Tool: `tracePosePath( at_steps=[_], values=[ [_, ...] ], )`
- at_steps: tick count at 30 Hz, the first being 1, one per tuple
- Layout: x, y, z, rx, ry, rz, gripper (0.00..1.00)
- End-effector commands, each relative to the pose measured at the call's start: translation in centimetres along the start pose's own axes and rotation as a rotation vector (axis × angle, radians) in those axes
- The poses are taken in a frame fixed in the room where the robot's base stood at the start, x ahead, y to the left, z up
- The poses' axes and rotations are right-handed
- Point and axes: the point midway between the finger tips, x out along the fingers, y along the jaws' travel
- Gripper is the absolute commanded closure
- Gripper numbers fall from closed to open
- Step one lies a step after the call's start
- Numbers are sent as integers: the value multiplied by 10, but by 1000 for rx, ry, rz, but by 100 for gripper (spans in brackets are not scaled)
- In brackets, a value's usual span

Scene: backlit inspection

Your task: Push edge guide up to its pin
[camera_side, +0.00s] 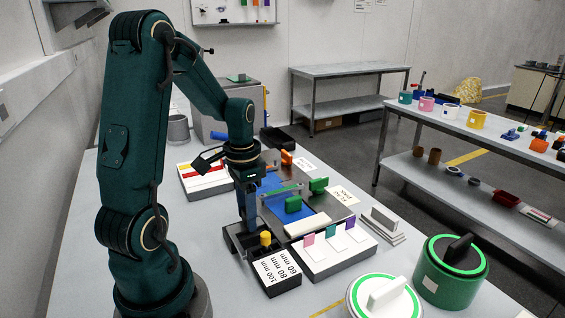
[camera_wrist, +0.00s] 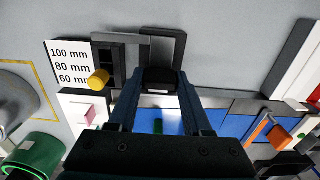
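My gripper (camera_side: 250,222) points down at the near left corner of the blue-topped fixture (camera_side: 270,211). In the wrist view its two fingers stand apart, with a dark block (camera_wrist: 160,78) between their tips; I cannot tell whether they grip it. A dark grey angular frame (camera_wrist: 179,46) lies just beyond the block; it may be the edge guide, but I cannot be sure. A yellow round knob (camera_wrist: 98,79), perhaps the pin, stands on a dark slotted piece left of the fingers; it also shows in the side view (camera_side: 266,238). My fingers partly hide the block.
A label block reading 100, 80 and 60 mm (camera_side: 276,275) lies beside the knob. Green grips (camera_side: 318,185) stand on the fixture. A white block with coloured tabs (camera_side: 330,257) and green-rimmed canisters (camera_side: 450,270) stand at the front right. Bare table lies beyond the frame.

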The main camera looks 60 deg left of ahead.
Motion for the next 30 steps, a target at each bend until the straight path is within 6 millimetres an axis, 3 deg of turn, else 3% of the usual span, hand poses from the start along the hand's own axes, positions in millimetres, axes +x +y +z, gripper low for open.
tracePosePath(
  at_steps=[12,22,23,24,25,30],
  values=[
    [0,-1,-36,2,3,-2,100],
    [0,-1,-38,0,4,-2,100],
    [0,-1,-38,0,4,-2,43],
    [0,-1,-38,0,4,-2,28],
    [0,0,-38,0,4,-1,20],
    [0,0,-38,0,2,0,20]
  ],
)
